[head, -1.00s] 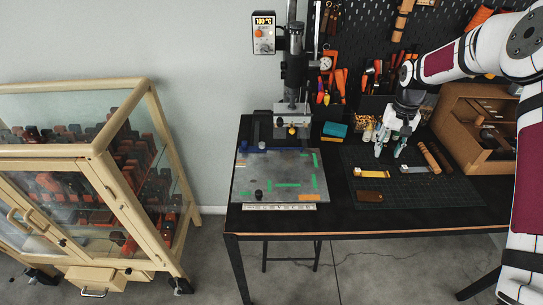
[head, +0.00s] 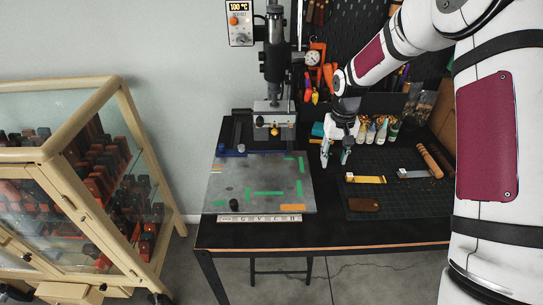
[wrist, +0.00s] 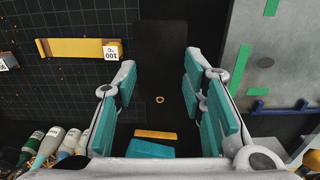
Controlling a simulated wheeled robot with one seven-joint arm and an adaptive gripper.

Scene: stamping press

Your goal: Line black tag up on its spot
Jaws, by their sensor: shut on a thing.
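The black tag (wrist: 162,45) shows in the wrist view as a dark flat rectangle between my fingertips. In the head view my gripper (head: 337,155) hangs just right of the grey metal plate (head: 230,180), above the dark mat's left edge. The tag cannot be made out there. The plate bears green tape marks (head: 265,193); which of them frames the tag's spot is unclear.
The press (head: 274,110) stands behind the plate. A yellow bar (head: 365,179), a grey bar (head: 412,173) and a brown tag (head: 364,205) lie on the mat (head: 400,205). Bottles (head: 378,132) stand behind. A black knob (head: 234,205) and orange piece (head: 292,207) sit on the plate.

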